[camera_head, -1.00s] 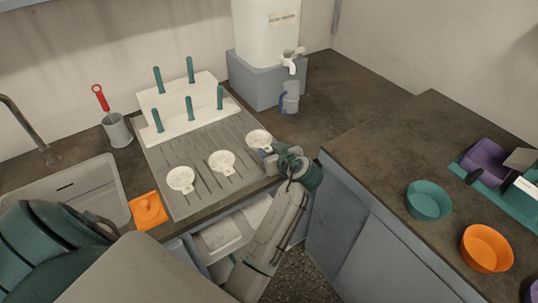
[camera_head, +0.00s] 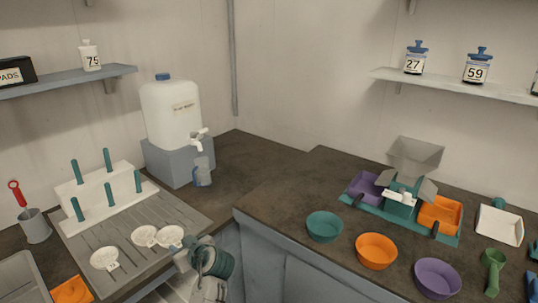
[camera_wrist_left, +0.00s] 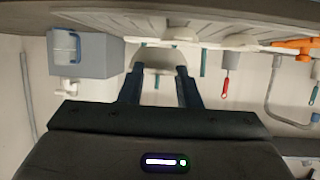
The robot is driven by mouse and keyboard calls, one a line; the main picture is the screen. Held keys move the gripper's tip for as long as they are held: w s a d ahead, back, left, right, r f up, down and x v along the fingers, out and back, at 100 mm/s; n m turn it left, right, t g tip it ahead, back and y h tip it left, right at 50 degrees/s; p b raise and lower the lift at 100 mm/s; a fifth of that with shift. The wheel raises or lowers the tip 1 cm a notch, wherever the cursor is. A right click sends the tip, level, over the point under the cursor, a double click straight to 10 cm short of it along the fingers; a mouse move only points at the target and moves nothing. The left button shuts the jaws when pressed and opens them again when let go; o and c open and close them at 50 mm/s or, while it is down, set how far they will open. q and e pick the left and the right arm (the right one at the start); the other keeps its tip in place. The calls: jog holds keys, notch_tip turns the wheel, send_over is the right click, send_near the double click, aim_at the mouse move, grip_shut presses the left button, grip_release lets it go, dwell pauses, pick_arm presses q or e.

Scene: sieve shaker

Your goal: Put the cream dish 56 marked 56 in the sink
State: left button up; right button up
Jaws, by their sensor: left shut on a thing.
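My left gripper (camera_head: 184,246) is shut on a pale, shallow round dish (camera_head: 170,237) at the front right of the grey draining board; the dish's marking is not readable. In the left wrist view the cream dish (camera_wrist_left: 158,58) sits between the two dark fingers of the left gripper (camera_wrist_left: 160,88). Two similar pale dishes with small handles, one in the middle (camera_head: 144,236) and one at the left (camera_head: 105,258), lie on the board. The held dish overlaps the middle one in the picture. The sink (camera_head: 22,272) shows only partly at the lower left. My right gripper is out of view.
A white rack (camera_head: 105,205) with teal pegs stands on the draining board (camera_head: 185,208). An orange item (camera_head: 72,290) lies beside the sink. A water container (camera_head: 172,115) stands behind. Coloured bowls, including a teal one (camera_head: 324,226), stand on the right counter.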

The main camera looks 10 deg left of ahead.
pick_arm(q)
jog(key=s+d+r+m+t+h, duration=0.3)
jog(key=d+m+h, duration=0.2)
jog(key=d, duration=0.2)
jog(key=s+d+r+m+t+h, duration=0.3)
jog(key=d+m+h, duration=0.3)
jog(key=d, duration=0.2)
jog(key=shift+s+r, duration=0.6)
jog(key=shift+r, duration=0.1)
